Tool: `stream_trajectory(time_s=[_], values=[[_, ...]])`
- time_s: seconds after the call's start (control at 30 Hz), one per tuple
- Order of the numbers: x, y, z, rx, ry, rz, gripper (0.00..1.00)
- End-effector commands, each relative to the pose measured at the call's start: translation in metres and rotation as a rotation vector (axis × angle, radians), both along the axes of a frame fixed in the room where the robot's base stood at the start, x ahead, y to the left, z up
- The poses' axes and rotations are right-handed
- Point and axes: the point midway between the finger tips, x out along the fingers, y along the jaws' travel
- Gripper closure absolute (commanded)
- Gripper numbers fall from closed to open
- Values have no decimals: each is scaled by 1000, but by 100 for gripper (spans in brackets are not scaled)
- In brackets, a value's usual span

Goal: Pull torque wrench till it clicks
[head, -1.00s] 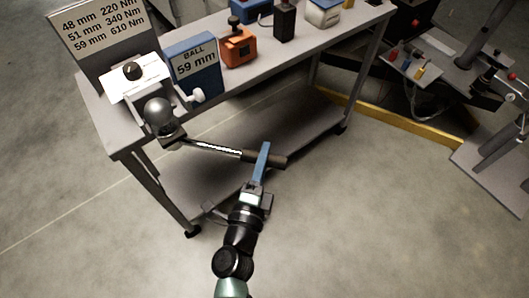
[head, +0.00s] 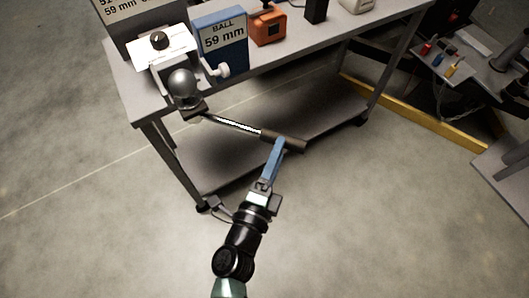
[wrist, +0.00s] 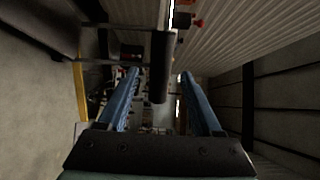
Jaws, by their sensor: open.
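The torque wrench (head: 232,124) has a bright shaft and a dark grip. Its head end is at the ball fixture (head: 184,88) on the table's near left corner, and the shaft reaches right, out past the table edge. My gripper (head: 279,143) has long blue fingers and is at the dark grip near the wrench's free end. In the wrist view the dark grip (wrist: 162,68) lies between the two open fingers (wrist: 158,75), with a visible gap on each side. The head view does not show the gap between the fingers.
The work table (head: 270,60) carries a blue box reading "BALL 59 mm" (head: 221,38), an orange device (head: 268,27), and a white card with a black knob (head: 160,42). A lower shelf (head: 270,130) lies under it. A yellow floor strip (head: 420,115) runs right. The near floor is clear.

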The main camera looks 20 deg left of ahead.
Motion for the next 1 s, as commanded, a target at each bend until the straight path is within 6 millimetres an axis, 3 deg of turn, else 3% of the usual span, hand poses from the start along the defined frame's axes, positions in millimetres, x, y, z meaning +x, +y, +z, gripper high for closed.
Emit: stream_trajectory(time_s=[0.2,0.4,0.6,1.0], values=[[-46,-3,-2,-2,3,1,34],[-74,-5,-1,0,2,0,34],[-86,-5,0,-1,-1,0,34],[-87,-5,1,0,-2,-1,34]])
